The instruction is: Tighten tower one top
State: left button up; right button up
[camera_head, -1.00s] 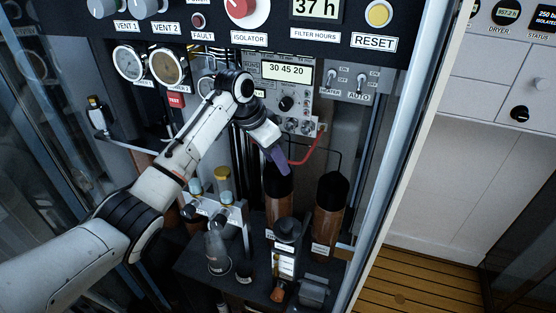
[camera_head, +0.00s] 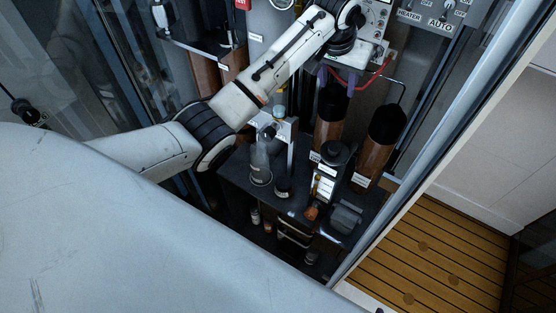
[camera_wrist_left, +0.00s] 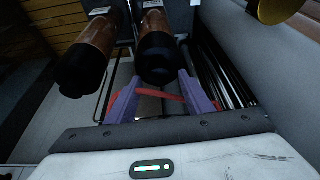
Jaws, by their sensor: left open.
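Two brown cylinders with black tops stand side by side in the cabinet: the left tower (camera_head: 328,130) and the right tower (camera_head: 375,152). Their labels are too small to read, so I cannot tell which is tower one. My left gripper (camera_head: 337,78), with purple fingers, is open just above the left tower's black top (camera_head: 332,100). In the left wrist view, the open fingers (camera_wrist_left: 158,79) point at one black top (camera_wrist_left: 160,62). That top lies just beyond the tips, roughly centred, and contact is not clear. The other black top (camera_wrist_left: 82,72) is to its left. My right gripper is not in view.
A red hose (camera_head: 345,83) runs close behind the fingers. A pale cabinet post (camera_head: 455,110) bounds the right side.

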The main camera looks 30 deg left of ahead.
pick_arm(q)
jog(key=v, duration=0.5)
jog(key=shift+r, duration=0.15)
jog(key=s, duration=1.1)
jog(key=s+d+f+m+h, duration=0.1)
jog(key=s+f+m, duration=0.1)
jog(key=s+f, duration=1.4)
jog(key=shift+s+d+f+h, duration=0.15)
jog(key=shift+s+d+h, duration=0.15)
jog(key=shift+s, duration=0.2)
